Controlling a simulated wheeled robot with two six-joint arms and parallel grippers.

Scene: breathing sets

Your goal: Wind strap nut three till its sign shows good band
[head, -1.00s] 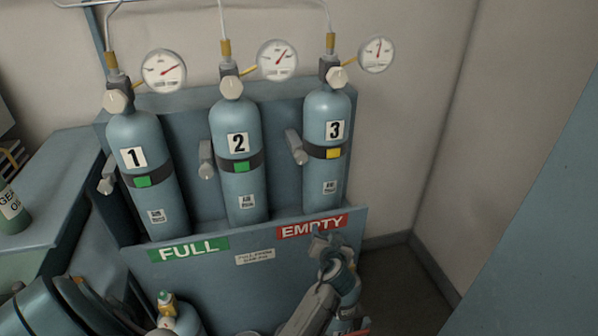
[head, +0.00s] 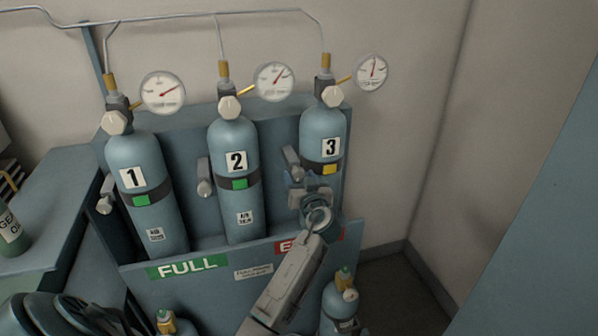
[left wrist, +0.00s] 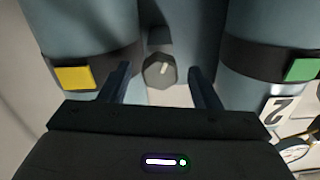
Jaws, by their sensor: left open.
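Cylinder 3 (head: 322,130) stands upright at the right of the rack, with a dark strap around it. Its sign (head: 330,169) is yellow, and yellow also in the left wrist view (left wrist: 74,77). Its grey strap nut (head: 291,158) sticks out at the strap's left side. My left gripper (head: 303,182) is open just below and in front of that nut, partly covering the lower cylinder. In the left wrist view the nut's knob (left wrist: 159,71) sits between the two open fingers, with a gap on each side. My right gripper is not in view.
Cylinder 1 (head: 146,160) and cylinder 2 (head: 233,140) show green signs, with their own strap nuts beside them. The rack's front panel (head: 215,288) carries FULL and EMPTY labels. Small cylinders (head: 341,305) stand low in front. Open floor lies right of the rack.

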